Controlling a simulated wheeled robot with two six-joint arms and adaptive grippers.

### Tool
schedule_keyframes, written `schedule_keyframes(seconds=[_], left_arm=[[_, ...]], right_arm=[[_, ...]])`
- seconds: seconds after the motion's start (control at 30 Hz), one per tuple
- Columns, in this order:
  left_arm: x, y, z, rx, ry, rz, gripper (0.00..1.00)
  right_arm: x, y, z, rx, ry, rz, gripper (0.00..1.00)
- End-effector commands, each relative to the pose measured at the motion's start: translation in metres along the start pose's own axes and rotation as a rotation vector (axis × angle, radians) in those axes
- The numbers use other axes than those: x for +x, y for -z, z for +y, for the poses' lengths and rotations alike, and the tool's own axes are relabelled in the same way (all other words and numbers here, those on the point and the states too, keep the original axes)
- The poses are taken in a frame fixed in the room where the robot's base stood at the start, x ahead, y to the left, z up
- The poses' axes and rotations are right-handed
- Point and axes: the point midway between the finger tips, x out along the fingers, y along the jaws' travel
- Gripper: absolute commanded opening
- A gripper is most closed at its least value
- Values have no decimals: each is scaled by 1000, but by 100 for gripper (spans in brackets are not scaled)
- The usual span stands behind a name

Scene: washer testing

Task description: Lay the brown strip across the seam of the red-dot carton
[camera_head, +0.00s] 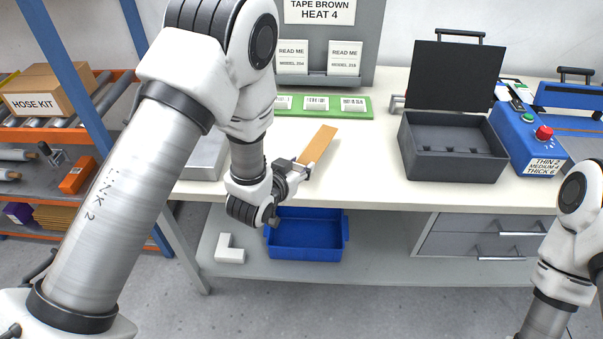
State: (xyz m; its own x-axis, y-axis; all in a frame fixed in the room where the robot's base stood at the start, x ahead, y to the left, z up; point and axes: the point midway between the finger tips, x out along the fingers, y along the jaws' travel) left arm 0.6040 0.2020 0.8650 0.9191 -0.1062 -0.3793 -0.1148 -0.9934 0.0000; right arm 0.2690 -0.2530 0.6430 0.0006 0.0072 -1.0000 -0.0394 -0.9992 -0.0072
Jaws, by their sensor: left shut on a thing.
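My left gripper (301,167) is shut on the near end of the brown strip (319,143). The strip is flat and tan-brown, and slants up and to the right over the front of the white table. I cannot tell whether its far end touches the table top. No carton with a red dot shows clearly. A brown carton (45,95) labelled "HOSE KIT" sits on the roller rack at the left, apart from the strip, and no red dot is visible on it. My right arm shows at the lower right edge, but its gripper is out of view.
On the white table (370,178) stand an open dark case (453,165), a blue machine with a red button (528,140) and a green card strip (345,113). A blue bin (303,253) and a white angled piece (230,254) are on the lower shelf. The table's middle is clear.

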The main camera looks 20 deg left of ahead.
Motion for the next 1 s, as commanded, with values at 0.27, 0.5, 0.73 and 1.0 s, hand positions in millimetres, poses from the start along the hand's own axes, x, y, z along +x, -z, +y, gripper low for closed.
schedule_keyframes(seconds=[0.27,0.5,0.73,1.0], left_arm=[[27,-20,-1,0,0,-5,20],[30,-29,-1,0,0,-1,20],[31,-32,-1,0,0,-1,56],[31,-31,-1,0,0,-2,63]], right_arm=[[-6,0,0,0,0,-1,0],[-6,0,0,0,0,-1,0],[-3,0,0,0,0,-1,0],[-3,0,0,0,0,-1,0]])
